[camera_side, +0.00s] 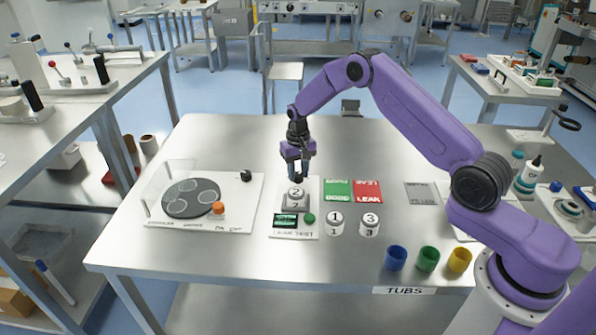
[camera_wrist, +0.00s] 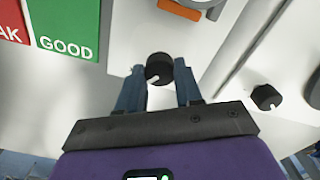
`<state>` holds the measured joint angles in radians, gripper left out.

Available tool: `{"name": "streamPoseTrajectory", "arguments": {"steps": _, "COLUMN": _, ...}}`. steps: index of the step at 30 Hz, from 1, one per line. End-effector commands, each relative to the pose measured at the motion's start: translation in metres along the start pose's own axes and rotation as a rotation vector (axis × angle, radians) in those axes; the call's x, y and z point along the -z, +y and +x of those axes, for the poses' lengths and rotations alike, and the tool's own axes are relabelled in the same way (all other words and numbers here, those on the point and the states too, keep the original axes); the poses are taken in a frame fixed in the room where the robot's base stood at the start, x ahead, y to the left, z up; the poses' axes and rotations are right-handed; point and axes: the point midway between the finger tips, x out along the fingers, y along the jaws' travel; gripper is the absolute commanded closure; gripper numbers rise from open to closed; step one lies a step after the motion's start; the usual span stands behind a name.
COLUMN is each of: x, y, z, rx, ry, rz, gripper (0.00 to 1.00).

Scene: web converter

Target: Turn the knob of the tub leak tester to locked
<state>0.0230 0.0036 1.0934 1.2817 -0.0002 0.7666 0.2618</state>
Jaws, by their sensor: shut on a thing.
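The tub leak tester (camera_side: 308,230) is a white plate at the middle of the table, with a display, a green button and tub 2 (camera_side: 295,194) on its grey seat. Its black round knob (camera_wrist: 158,66) is at the plate's far end and shows between my fingertips in the wrist view. A white pointer mark on the knob points to the lower left there. My gripper (camera_side: 298,176) reaches down over the knob, with its blue fingers (camera_wrist: 159,76) shut on it. In the side view the fingers mostly hide the knob. I cannot read any lock marking.
Green GOOD (camera_side: 337,191) and red LEAK (camera_side: 368,191) pads lie right of the tester. Tubs 1 (camera_side: 334,224) and 3 (camera_side: 369,225) stand in front of them. A station at left has a dark disc (camera_side: 190,198) and another black knob (camera_wrist: 266,97). Coloured cups (camera_side: 428,259) stand at front right.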

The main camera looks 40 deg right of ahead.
Motion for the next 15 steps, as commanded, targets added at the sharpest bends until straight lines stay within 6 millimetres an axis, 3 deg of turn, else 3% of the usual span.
{"name": "streamPoseTrajectory", "arguments": {"steps": 15, "x": -0.0001, "y": 0.0001, "z": -0.0005, "rx": 0.0, "ry": -0.001, "rz": 0.079, "gripper": 0.95}}
